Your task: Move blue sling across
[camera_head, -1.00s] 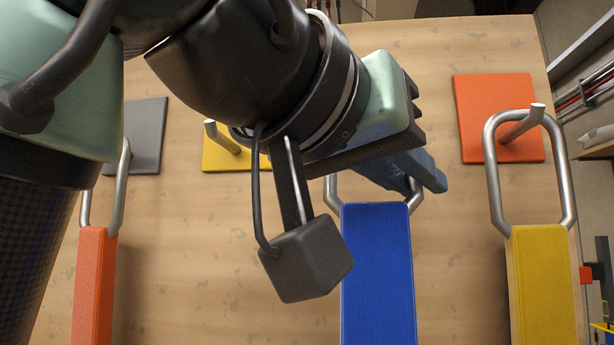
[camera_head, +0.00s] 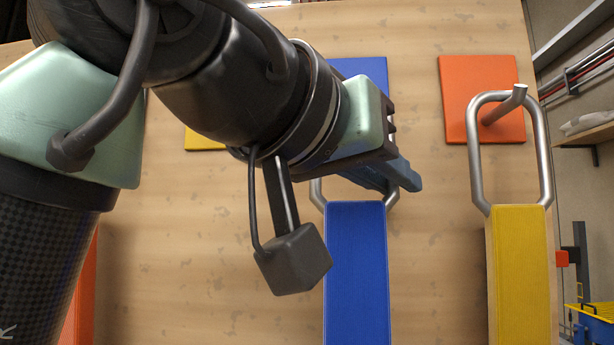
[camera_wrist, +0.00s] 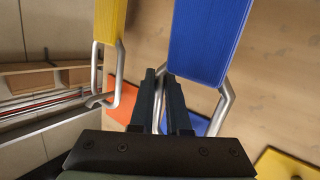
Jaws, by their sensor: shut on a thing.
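The blue sling (camera_head: 357,270) hangs in the middle of the board, with a steel ring (camera_head: 316,190) at its top. My gripper (camera_head: 400,176) is shut on this ring near its upper end. In the wrist view my gripper (camera_wrist: 172,82) has its dark fingers close together beside the blue sling (camera_wrist: 210,40) and over part of the ring (camera_wrist: 222,110). A blue panel (camera_head: 368,72) on the board lies behind my wrist. Any peg on it is hidden, so I cannot tell whether the ring touches one.
A yellow sling (camera_head: 520,270) hangs at right by its ring from a peg (camera_head: 508,104) on an orange panel (camera_head: 485,75). A yellow panel (camera_head: 205,138) and an orange sling (camera_head: 78,300) at left are partly behind my arm. Bare board (camera_head: 440,220) separates the blue and yellow slings.

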